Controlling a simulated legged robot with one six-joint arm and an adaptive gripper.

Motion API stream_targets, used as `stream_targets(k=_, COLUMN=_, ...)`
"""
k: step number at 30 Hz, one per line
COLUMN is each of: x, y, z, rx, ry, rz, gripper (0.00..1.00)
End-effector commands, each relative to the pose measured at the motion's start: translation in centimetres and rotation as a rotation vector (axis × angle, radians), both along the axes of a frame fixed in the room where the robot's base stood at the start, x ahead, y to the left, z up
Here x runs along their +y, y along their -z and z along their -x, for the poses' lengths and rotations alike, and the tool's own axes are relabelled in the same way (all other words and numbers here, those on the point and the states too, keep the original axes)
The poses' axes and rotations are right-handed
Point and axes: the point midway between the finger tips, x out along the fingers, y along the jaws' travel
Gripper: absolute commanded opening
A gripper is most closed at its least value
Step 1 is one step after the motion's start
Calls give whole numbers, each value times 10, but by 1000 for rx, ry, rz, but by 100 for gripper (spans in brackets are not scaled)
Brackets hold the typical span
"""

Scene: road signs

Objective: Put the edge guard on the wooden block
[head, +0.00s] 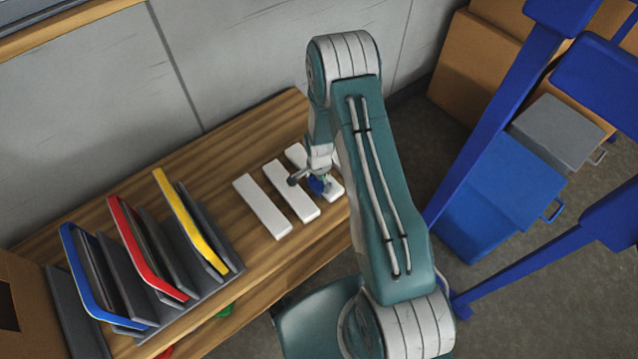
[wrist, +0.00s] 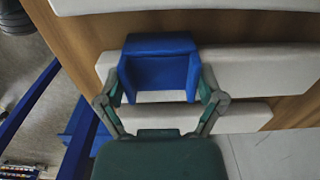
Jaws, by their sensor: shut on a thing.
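A blue piece with a hollow, channel-like shape, which looks like the edge guard (wrist: 160,68), is between the fingers of my gripper (wrist: 161,98). In the head view the blue edge guard (head: 317,185) shows as a small patch under my gripper (head: 319,178), over the near part of one white bar (head: 334,190). My gripper is shut on it. In the wrist view it overlaps a white bar (wrist: 262,70) near its left end; I cannot tell whether they touch. No block with a bare wooden look stands out; the white bars may be the blocks.
Several white bars (head: 263,207) lie side by side on the wooden bench (head: 185,165). A rack at left holds signs edged blue (head: 85,275), red (head: 140,245) and yellow (head: 190,220). A grey wall (head: 90,100) stands behind. Blue posts (head: 500,120) and boxes stand at right.

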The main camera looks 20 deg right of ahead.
Motion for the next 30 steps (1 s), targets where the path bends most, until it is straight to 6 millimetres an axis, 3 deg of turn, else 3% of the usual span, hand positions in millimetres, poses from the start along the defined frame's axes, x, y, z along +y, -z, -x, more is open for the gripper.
stream_targets(k=8, x=0, y=-5, z=1, rx=2, ry=0, rz=0, gripper=33)
stream_targets(k=14, x=0, y=-30, z=0, rx=-1, ry=0, rz=1, gripper=33)
stream_targets(k=26, x=4, y=-89, z=48, rx=-1, ry=0, rz=0, gripper=33)
stream_targets(k=30, x=7, y=-102, z=77, rx=1, ry=0, rz=-1, gripper=33)
